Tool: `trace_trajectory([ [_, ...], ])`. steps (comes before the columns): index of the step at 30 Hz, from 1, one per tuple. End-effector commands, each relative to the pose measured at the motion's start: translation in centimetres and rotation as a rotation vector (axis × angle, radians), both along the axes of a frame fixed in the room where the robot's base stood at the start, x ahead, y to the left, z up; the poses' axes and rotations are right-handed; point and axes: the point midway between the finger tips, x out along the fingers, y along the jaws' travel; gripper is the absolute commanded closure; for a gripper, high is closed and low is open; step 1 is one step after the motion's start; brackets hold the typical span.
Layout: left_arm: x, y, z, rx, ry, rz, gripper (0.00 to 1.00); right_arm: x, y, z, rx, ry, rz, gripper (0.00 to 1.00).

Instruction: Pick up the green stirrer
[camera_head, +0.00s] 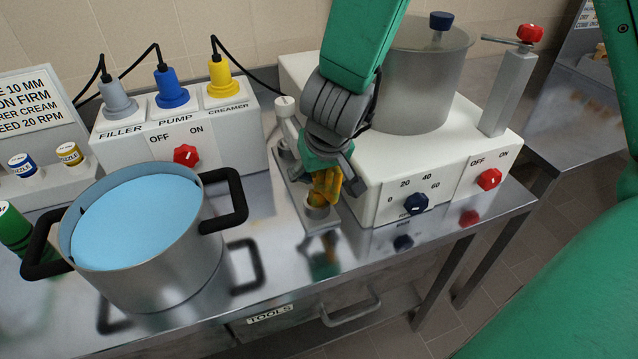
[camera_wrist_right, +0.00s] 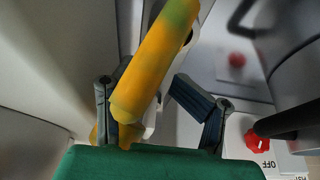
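No plainly green stirrer shows. A yellow-orange handle with a greenish part (camera_head: 327,186) stands in a small metal holder at the left side of the white mixer base. In the right wrist view this handle (camera_wrist_right: 153,65) runs up and right, with its green-tinged end farthest away. My right gripper (camera_head: 326,174) is at the handle, pointing down. In the wrist view its fingers (camera_wrist_right: 158,108) are spread on either side, with a gap at the right finger. The gripper hides part of the handle and the holder. My left gripper is not in view.
A steel pot (camera_head: 150,270) of blue liquid stands at left, beside a green cylinder (camera_head: 14,230). A white plug box (camera_head: 180,140) is behind. The mixer base (camera_head: 365,200) with knobs and a steel vessel (camera_head: 420,85) is close right of my gripper. Bare metal table lies in front.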

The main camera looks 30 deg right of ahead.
Motion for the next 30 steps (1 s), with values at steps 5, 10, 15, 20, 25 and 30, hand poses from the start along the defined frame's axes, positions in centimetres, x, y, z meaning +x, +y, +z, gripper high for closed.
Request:
trace_trajectory([
  [5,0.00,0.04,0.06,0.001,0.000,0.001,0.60,0.04,0.30,0.13,-0.003,-0.001,0.002,0.99],
  [10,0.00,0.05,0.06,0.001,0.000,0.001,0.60,0.08,-0.02,0.03,0.002,0.001,0.002,1.00],
  [15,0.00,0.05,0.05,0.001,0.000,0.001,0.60,0.07,-0.19,-0.04,0.005,0.001,0.002,1.00],
  [20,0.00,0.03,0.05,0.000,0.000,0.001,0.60,0.09,-0.17,-0.06,0.002,0.002,0.001,1.00],
  [25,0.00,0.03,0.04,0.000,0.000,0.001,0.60,0.15,-0.12,-0.04,0.000,0.000,0.001,1.00],
  [30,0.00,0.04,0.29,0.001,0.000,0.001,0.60,0.17,-0.11,0.33,-0.001,-0.001,0.002,1.00],
])
